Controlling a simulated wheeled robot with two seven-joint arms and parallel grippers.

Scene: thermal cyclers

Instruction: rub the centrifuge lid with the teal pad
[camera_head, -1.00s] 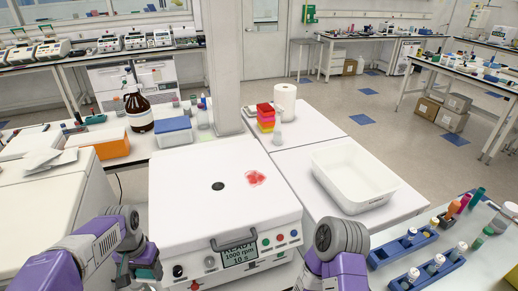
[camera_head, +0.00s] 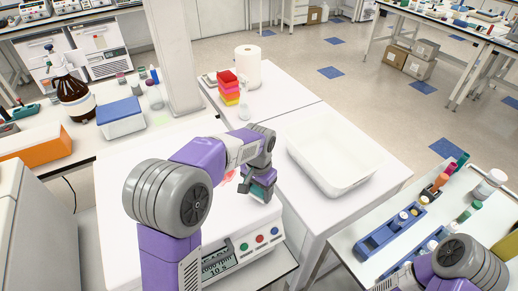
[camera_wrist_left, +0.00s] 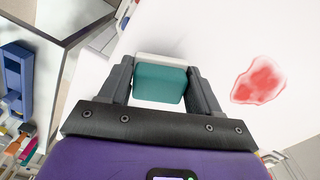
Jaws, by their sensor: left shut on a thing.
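The white centrifuge lid (camera_head: 112,195) lies below my left arm in the head view, which hides much of it. A red smear (camera_head: 230,175) on the lid is partly covered by the arm. It shows fully in the left wrist view (camera_wrist_left: 258,80), right of the gripper. My left gripper (camera_head: 262,190) is over the lid's right side, beside the smear. It is shut on the teal pad (camera_wrist_left: 160,84), which has a pale layer on its far side. I cannot tell whether the pad touches the lid. My right gripper is out of view; only part of that arm shows at bottom right.
A white tub (camera_head: 335,155) stands right of the centrifuge. Blue tube racks (camera_head: 390,232) are at the right. A blue-lidded box (camera_head: 121,115), a brown bottle (camera_head: 73,95), stacked coloured racks (camera_head: 229,87) and a paper roll (camera_head: 247,67) stand behind.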

